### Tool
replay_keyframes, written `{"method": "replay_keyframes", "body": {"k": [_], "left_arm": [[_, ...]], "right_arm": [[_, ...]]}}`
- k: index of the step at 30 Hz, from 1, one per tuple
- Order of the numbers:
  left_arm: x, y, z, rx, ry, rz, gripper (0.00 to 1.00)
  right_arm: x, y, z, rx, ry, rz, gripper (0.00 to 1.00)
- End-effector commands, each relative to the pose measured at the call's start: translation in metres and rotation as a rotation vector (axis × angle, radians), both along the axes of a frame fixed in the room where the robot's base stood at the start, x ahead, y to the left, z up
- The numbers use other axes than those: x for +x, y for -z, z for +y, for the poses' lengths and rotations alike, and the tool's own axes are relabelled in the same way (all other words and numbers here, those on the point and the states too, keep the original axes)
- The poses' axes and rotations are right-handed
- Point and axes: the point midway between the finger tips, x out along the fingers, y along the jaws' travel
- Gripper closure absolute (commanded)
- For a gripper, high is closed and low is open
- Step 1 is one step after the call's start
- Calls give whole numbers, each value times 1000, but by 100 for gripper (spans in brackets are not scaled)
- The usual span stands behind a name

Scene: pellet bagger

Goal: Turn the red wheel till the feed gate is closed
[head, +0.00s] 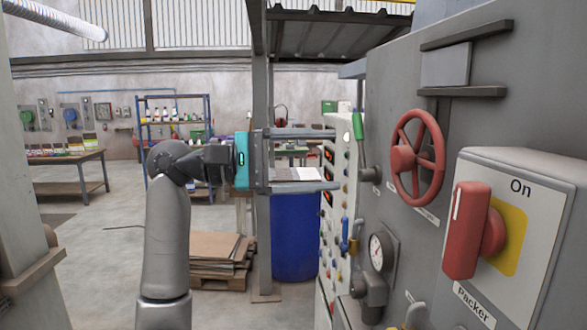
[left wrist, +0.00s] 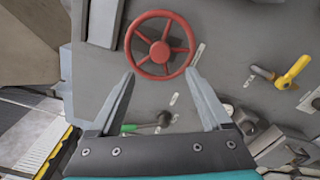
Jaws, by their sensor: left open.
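The red wheel (head: 438,150) is mounted on the grey machine wall at the right, with a round hub and several spokes. Above it a pale grey plate (head: 446,65) sits between two dark rails; it may be the feed gate, but I cannot tell how far it is closed. My left gripper (head: 337,160) is open and empty, left of the wheel and pointing towards the wall. In the left wrist view the wheel (left wrist: 160,52) lies ahead, beyond and between the spread fingertips (left wrist: 159,77), apparently apart from them. My right gripper is not in view.
A red Packer switch (head: 467,230) on a white box stands out at the right. A green-handled lever (head: 358,123), a gauge (head: 377,252) and a button panel (head: 341,200) are near the wheel. A blue drum (head: 295,237) and stacked cardboard (head: 212,250) stand behind my arm.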

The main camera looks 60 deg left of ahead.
Motion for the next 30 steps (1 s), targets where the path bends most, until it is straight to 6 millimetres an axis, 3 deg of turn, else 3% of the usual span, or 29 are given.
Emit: {"method": "replay_keyframes", "body": {"k": [4, 10, 30], "left_arm": [[-20, 0, 8, 1, 0, -1, 18], [-33, 0, 13, -1, 1, 0, 18], [-34, 1, 14, 1, 0, 2, 18]], "right_arm": [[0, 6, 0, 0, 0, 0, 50], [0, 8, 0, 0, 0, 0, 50], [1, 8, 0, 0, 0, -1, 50]]}}
